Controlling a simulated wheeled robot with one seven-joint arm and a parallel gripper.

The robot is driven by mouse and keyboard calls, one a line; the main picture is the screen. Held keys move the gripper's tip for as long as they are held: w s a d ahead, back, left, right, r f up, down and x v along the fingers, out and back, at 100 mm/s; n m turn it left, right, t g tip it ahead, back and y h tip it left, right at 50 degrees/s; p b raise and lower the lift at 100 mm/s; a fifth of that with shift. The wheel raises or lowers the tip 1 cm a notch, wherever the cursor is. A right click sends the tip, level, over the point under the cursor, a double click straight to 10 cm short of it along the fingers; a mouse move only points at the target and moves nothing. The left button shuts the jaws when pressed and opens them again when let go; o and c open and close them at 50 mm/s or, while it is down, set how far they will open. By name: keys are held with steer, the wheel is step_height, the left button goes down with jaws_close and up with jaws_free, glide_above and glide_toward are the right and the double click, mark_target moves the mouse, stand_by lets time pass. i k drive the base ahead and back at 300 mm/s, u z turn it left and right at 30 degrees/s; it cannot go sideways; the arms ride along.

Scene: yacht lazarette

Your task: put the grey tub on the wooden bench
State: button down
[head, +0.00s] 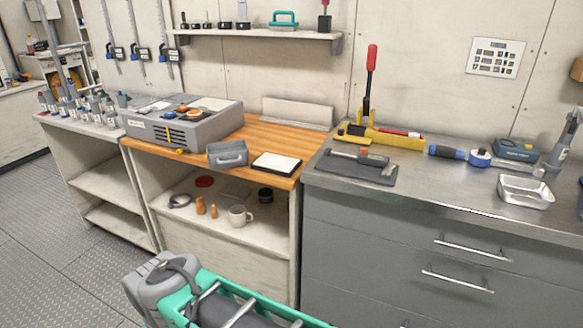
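The wooden bench (263,137) is a brown plank top in the middle, over an open pale cabinet. I cannot tell for certain which thing is the grey tub. A small grey box with a front handle (227,154) sits on the bench's front part. A dark bluish-grey container (580,199) is cut off by the right edge, on the steel worktop. A shiny open metal tray (525,191) also stands on that worktop. My gripper is not clearly in view; a grey and teal body at the bottom appears to be part of my arm.
A large grey device (184,122) fills the bench's left part, and a black-edged white pad (276,163) lies at its front right. Bare wood shows between and behind them. The steel worktop (435,180) holds several tools, including a hammer on a dark mat (357,170).

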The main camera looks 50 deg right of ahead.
mark_target(257, 145)
steer(key=z, duration=0.55)
steer(key=k, duration=0.8)
steer(key=z, duration=0.75)
steer(key=i, duration=1.15)
steer(key=u, duration=0.8)
steer(key=i, duration=0.75)
steer(key=u, duration=0.8)
